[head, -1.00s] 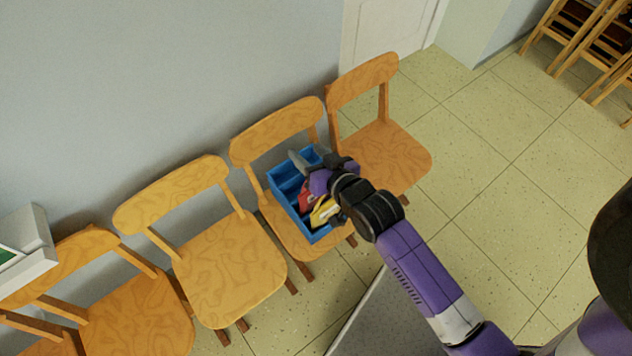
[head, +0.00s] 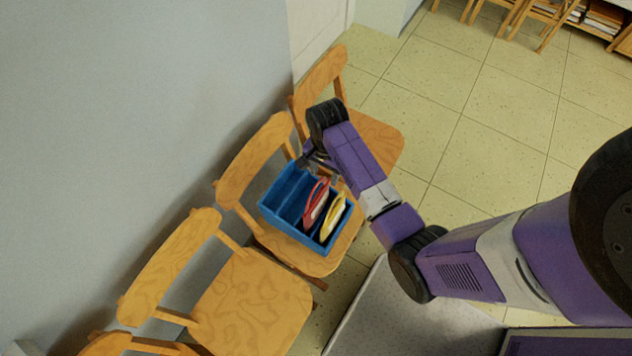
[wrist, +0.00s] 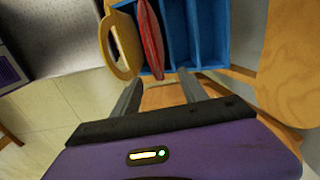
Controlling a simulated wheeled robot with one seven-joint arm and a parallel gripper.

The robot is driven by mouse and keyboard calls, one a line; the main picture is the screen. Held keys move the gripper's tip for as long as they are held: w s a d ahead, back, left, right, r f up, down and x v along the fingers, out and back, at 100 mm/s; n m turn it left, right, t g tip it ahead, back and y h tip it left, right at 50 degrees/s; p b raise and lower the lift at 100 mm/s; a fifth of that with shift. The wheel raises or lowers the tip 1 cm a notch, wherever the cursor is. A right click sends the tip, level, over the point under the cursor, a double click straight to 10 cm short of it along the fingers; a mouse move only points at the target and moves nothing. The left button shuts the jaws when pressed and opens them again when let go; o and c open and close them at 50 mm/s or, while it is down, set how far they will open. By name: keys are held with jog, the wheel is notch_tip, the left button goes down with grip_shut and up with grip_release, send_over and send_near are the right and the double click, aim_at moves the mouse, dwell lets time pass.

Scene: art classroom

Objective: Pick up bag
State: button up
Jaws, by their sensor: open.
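A blue divided crate (head: 279,221) stands on a wooden chair seat. A red bag-like item (head: 316,203) and a yellow one (head: 335,216) stand upright side by side in its compartments; I cannot tell which is the task's bag. In the wrist view the yellow item (wrist: 131,65) is at the left, the red item (wrist: 150,40) beside it, and the empty blue slots (wrist: 207,35) to the right. My gripper (wrist: 160,88) is open and empty, its fingers pointing toward the crate's near edge. In the head view it is at the crate's far end, partly hidden by my wrist.
The crate's chair (head: 312,262) stands in a row along the wall, with another chair (head: 375,140) close beyond it and one (head: 255,305) on the near side. Chair backs rise beside the crate. Open tiled floor (head: 480,120) lies to the right.

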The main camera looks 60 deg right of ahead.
aim_at(325, 184)
notch_tip(325, 184, down, 8)
jog(key=shift+s+r, duration=0.1)
jog(key=shift+r, duration=0.15)
grip_shut()
dwell(0.3)
dwell(1.3)
